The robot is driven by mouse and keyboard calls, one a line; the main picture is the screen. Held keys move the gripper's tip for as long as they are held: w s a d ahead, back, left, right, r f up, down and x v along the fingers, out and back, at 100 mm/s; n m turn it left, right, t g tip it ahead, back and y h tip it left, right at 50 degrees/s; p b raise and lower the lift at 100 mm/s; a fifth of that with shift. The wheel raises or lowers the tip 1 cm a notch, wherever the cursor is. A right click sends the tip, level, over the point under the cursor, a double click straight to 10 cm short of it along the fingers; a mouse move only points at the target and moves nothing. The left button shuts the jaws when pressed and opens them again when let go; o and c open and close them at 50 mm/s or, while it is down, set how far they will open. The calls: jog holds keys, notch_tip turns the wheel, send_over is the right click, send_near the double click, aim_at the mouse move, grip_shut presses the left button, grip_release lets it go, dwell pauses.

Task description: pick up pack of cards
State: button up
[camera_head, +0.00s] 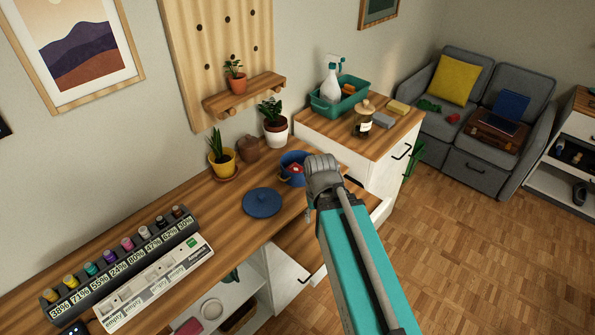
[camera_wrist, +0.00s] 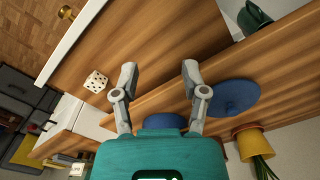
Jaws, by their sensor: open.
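No pack of cards is clearly identifiable. A small red and white item (camera_head: 296,168) shows inside a blue pot (camera_head: 286,177) on the desk, but I cannot tell what it is. My gripper (camera_wrist: 159,72) is open in the wrist view, with nothing between its fingers. Beyond the fingers is a bare wooden surface, and a white die with dark dots (camera_wrist: 96,82) lies on it to the left. In the head view my arm hides part of the area beside the pot.
A blue round lid (camera_head: 262,202) lies on the wooden desk (camera_head: 232,222) and shows in the wrist view (camera_wrist: 234,98). A yellow potted plant (camera_head: 222,162) stands behind it. A low wooden surface with a white front (camera_head: 312,284) extends below the desk edge.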

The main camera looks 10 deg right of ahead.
jog(key=o, duration=0.3)
jog(key=shift+w, duration=0.15)
jog(key=shift+o, duration=1.1)
jog(key=shift+w+r, duration=0.15)
jog(key=shift+w, duration=0.25)
jog(key=shift+o, duration=0.4)
jog(key=w+d+r+n+p, duration=0.1)
jog(key=w+r+n+p, duration=0.1)
jog(key=w, duration=1.1)
jog(key=w+r+n+t+y+p, duration=0.1)
jog(key=w+r+n+p, duration=0.2)
jog(key=w, duration=0.9)
jog(key=shift+w+d+n, duration=0.35)
jog(key=shift+d+n, duration=0.05)
jog(key=shift+n, duration=0.6)
jog(key=b, duration=0.8)
send_over(299, 171)
jog(key=f, duration=0.7)
jog(key=shift+s+d+f, duration=0.35)
jog(key=shift+f, duration=0.35)
jog(key=shift+w+f+b, duration=0.1)
jog(key=shift+f+b, duration=0.05)
jog(key=shift+b, duration=0.15)
